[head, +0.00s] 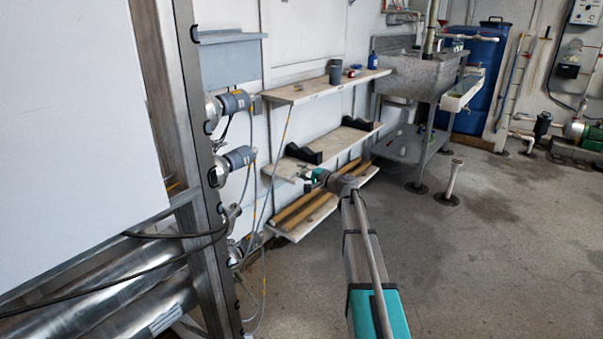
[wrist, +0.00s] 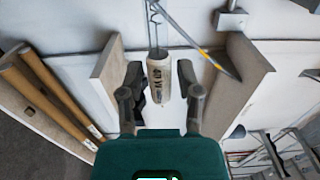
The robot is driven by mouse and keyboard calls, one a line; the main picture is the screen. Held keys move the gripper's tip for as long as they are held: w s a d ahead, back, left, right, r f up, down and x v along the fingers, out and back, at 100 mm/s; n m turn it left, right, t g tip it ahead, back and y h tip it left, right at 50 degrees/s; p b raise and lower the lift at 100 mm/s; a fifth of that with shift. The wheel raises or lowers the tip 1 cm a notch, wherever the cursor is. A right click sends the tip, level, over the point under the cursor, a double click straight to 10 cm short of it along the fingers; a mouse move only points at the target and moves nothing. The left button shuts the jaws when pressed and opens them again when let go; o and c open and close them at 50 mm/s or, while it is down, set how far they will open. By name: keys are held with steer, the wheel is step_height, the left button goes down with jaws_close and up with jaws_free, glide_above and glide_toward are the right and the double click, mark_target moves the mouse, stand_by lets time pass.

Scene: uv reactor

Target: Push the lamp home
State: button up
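My gripper (wrist: 160,82) is open, with one dark finger on each side of a pale cylinder (wrist: 158,80). The cylinder has dark print and two thin prongs or wires at its far end. It may be the lamp; I cannot tell for sure. In the head view my gripper (head: 311,176) is small, in front of the lower wall shelf. On the steel frame at left, grey end fittings (head: 235,102) with cables stick out in a column.
Wall shelves (head: 325,88) hold a cup, a blue bottle and black cradles (head: 304,153). Wooden poles (head: 305,206) lie on the bottom shelf. Loose cables (head: 275,160) hang between frame and shelves. A steel sink (head: 420,75) stands behind. The floor at right (head: 500,270) is clear.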

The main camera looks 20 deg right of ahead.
mark_target(281, 184)
jaws_close()
steer(key=shift+a, duration=0.1)
steer(key=shift+s+a+r, duration=0.1)
steer(key=shift+s+a, duration=0.4)
steer(key=shift+a, duration=0.3)
steer(key=shift+s+a, duration=0.45)
steer(key=shift+a, duration=0.4)
steer(key=shift+s+a+r, duration=0.1)
steer(key=shift+s+a, duration=0.4)
steer(key=shift+a, duration=0.3)
steer(key=shift+a, duration=0.1)
steer(key=shift+s+a, duration=0.55)
steer(key=shift+a, duration=0.25)
steer(key=shift+s+a, duration=0.6)
steer(key=shift+a, duration=0.2)
steer(key=shift+s+a, duration=0.55)
steer(key=shift+a, duration=0.25)
